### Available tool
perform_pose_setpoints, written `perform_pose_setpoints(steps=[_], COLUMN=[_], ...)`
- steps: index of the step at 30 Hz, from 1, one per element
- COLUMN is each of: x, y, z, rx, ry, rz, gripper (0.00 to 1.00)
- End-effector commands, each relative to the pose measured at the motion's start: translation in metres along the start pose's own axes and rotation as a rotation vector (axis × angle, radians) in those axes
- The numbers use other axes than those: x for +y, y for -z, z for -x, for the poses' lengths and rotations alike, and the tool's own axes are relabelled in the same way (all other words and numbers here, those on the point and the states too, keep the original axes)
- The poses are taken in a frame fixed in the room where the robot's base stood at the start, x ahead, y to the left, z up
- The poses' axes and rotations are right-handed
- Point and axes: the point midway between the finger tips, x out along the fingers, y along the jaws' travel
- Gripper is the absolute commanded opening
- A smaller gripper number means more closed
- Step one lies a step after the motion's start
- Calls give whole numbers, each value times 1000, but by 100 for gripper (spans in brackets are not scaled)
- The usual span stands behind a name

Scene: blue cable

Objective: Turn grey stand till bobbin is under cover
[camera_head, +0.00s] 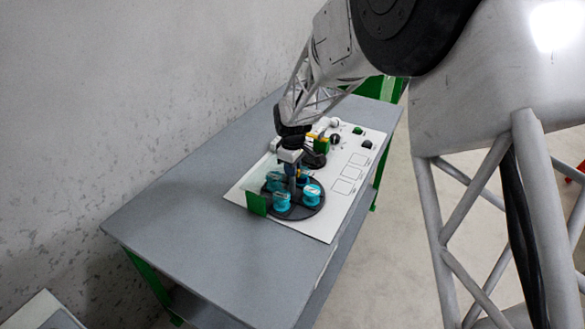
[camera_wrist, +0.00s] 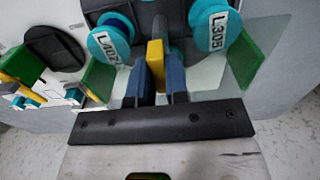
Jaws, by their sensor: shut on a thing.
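The grey stand (camera_head: 296,212) is a dark round plate on the white board, with several teal bobbins around its middle. Two bobbins show in the wrist view, labelled L407 (camera_wrist: 110,42) and L305 (camera_wrist: 213,32). My gripper (camera_head: 297,178) reaches down to the middle of the stand. In the wrist view its blue fingers are shut on an upright yellow handle (camera_wrist: 155,62). The clear cover has green end walls, one at the stand's left front (camera_head: 256,203); two show in the wrist view (camera_wrist: 242,58). I cannot tell exactly which bobbin is under it.
The white board (camera_head: 318,228) lies on a grey table (camera_head: 190,220). Behind the stand are a second dark disc (camera_head: 313,160), yellow and green parts, and small knobs (camera_head: 337,141). Outlined squares mark the board's right side. The table's left front is clear.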

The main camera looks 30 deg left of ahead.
Motion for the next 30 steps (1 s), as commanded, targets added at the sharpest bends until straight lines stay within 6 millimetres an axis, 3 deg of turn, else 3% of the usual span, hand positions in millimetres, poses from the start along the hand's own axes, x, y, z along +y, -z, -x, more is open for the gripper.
perform_pose_setpoints(steps=[7, 8, 12, 23, 30], x=[0, 0, 0, 0, 0], y=[0, 0, 0, 0, 0], z=[1, 1, 1, 2, 20], rx=[1, 1, 1, 0, 2], ry=[-1, -1, -1, -1, -2], rz=[0, -1, -1, -1, -1], gripper=[0, 19, 40, 40, 40])
